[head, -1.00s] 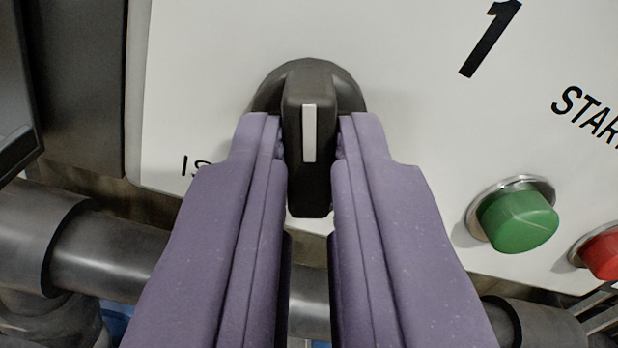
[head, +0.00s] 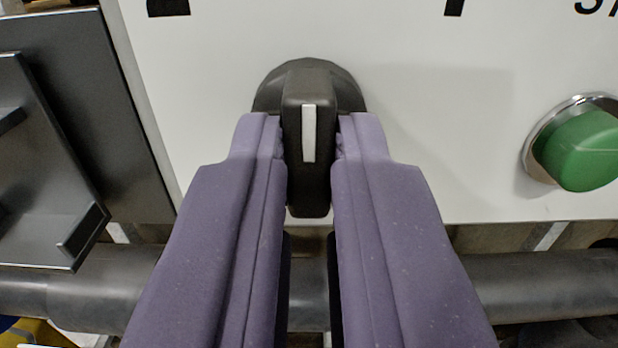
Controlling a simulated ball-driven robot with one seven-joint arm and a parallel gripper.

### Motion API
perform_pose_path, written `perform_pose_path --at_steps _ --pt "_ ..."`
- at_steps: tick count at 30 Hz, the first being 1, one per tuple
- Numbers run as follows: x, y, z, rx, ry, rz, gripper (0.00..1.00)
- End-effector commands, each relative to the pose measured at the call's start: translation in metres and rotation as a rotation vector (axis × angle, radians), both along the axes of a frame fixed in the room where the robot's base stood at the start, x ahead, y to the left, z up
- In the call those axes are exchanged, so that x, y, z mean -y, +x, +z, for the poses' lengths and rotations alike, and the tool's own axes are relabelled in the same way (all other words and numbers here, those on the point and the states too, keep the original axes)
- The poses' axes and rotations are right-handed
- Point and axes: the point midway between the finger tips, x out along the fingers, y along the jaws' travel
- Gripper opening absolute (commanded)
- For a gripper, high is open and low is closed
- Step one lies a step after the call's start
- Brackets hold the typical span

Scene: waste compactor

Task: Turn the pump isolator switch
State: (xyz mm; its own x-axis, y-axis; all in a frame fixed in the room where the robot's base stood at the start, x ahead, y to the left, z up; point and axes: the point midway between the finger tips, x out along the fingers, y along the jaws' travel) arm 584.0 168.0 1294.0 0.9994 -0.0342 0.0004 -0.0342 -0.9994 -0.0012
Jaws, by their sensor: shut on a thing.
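The pump isolator switch (head: 308,110) is a dark rotary knob with a white marker line, on a round dark base against the white panel (head: 420,130). My gripper (head: 309,150) has its two purple fingers on either side of the knob's handle and is shut on it. The marker line runs straight along the gripper's axis in the picture. The switch's label is not visible; the fingers cover part of the panel below the knob.
A green push button (head: 580,148) in a chrome ring is on the panel at the right. A dark metal bracket (head: 45,170) stands at the left. A thick grey pipe (head: 540,285) runs across below the panel's lower edge.

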Motion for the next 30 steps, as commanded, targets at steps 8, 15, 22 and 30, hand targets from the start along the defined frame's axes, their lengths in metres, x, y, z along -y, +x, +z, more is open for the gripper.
perform_pose_path --at_steps 8,15,22,30 --pt "0.0 0.0 -0.001 -0.002 -0.001 0.0 0.37" --pt "0.0 0.0 0.0 -0.001 -0.001 0.0 0.39" --pt "-0.002 -0.02 0.001 0.0 -0.001 0.003 0.39" --pt "-0.003 -0.068 0.001 -0.001 -0.001 0.002 0.39"
